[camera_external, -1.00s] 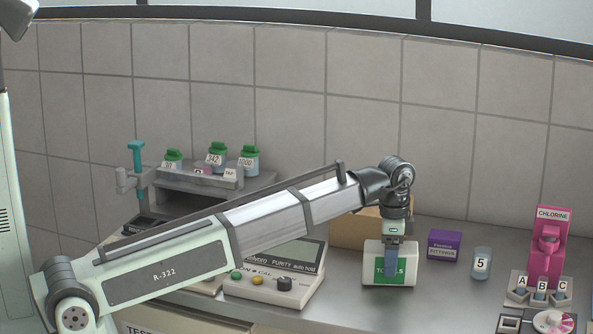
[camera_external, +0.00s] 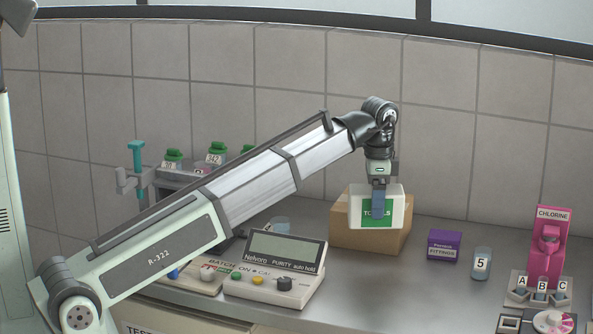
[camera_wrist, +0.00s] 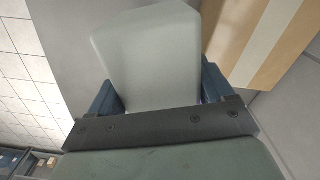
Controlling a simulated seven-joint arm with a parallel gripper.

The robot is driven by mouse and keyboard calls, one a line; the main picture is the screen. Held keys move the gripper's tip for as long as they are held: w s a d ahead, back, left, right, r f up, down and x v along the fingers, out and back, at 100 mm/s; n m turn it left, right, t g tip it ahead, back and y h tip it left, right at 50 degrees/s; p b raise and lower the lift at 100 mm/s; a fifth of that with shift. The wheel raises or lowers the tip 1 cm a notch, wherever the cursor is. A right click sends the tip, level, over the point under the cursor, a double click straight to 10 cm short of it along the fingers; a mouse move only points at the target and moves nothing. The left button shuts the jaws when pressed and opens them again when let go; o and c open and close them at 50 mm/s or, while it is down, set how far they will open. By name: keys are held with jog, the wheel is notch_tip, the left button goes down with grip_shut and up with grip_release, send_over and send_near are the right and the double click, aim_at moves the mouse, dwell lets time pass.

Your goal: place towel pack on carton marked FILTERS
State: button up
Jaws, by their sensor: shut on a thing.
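The towel pack (camera_external: 396,213) is a white block with a green label reading TOWELS, partly covered by a finger. My gripper (camera_external: 379,205) is shut on it and holds it raised, in front of the upper part of a brown carton (camera_external: 347,237) in the external view. In the wrist view the pale pack (camera_wrist: 150,62) sits between the two blue fingers (camera_wrist: 160,90), with the carton (camera_wrist: 262,40) to its upper right. No FILTERS marking is visible on the carton; the pack hides part of its front.
A purple fittings box (camera_external: 444,246) and a jar marked 5 (camera_external: 482,264) stand right of the carton. A purity meter (camera_external: 275,272) is at the front left. A pink chlorine dispenser (camera_external: 550,243) is at the far right. The bench in front of the carton is clear.

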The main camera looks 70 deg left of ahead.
jog(key=w+a+r+m, duration=0.2)
jog(key=w+a+r, duration=0.2)
jog(key=a, duration=0.3)
jog(key=w+a+r+m, duration=0.2)
jog(key=w+a+r, duration=0.15)
jog(key=a, duration=0.35)
jog(key=shift+s+d+f, duration=0.1)
jog(key=shift+d+f, duration=0.05)
jog(key=shift+f, duration=2.05)
jog(key=shift+s+d+f, duration=0.1)
jog(key=shift+f, duration=2.1)
jog(key=shift+f, duration=0.15)
jog(key=o, duration=1)
jog(key=shift+o, duration=0.2)
notch_tip(320, 180, up, 12)
